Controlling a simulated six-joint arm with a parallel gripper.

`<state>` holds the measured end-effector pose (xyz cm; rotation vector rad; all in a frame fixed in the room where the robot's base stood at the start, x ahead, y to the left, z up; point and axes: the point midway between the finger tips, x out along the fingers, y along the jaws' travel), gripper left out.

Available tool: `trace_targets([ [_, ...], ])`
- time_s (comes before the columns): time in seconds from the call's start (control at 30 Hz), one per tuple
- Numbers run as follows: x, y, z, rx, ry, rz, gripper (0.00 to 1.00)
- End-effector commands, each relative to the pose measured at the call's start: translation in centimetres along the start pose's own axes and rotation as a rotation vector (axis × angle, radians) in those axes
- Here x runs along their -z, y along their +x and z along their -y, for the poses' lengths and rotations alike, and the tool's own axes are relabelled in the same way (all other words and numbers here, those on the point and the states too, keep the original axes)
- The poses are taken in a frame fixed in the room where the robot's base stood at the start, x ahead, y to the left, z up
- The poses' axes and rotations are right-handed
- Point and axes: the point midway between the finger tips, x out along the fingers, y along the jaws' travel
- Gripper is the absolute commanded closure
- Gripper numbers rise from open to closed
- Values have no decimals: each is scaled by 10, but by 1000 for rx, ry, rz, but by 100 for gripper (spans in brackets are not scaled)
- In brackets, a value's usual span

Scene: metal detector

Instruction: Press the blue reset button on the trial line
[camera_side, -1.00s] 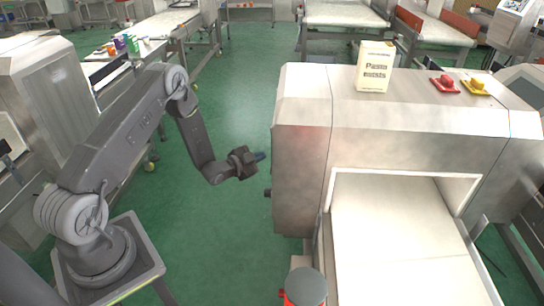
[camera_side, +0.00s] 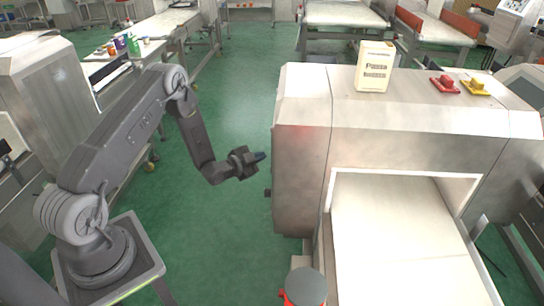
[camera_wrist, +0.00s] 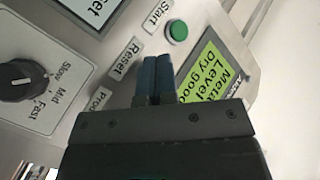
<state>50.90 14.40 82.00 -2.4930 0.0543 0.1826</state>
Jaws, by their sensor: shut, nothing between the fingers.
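My gripper (camera_side: 260,156) is shut and empty, just left of the metal detector (camera_side: 302,180) in the side view. A small gap shows between its fingertips and the machine's left side. In the wrist view the blue fingertips (camera_wrist: 157,74) are together in front of the control panel, right of the "Reset" label (camera_wrist: 122,59). I see no blue reset button; the fingers may hide it. A green button (camera_wrist: 177,31) beside the "Start" label (camera_wrist: 157,16) sits just above the fingertips. I cannot tell whether the fingers touch the panel.
A speed dial (camera_wrist: 22,82) is at the left of the panel and a green display (camera_wrist: 208,75) at the right. A dark knob (camera_side: 268,193) sticks out of the machine's left side.

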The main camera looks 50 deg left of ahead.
Motion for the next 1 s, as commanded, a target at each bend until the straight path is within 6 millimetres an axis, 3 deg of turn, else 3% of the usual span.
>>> trace_targets([
  [1.0, 6, 9, -6, 0, 0, 0, 100],
])
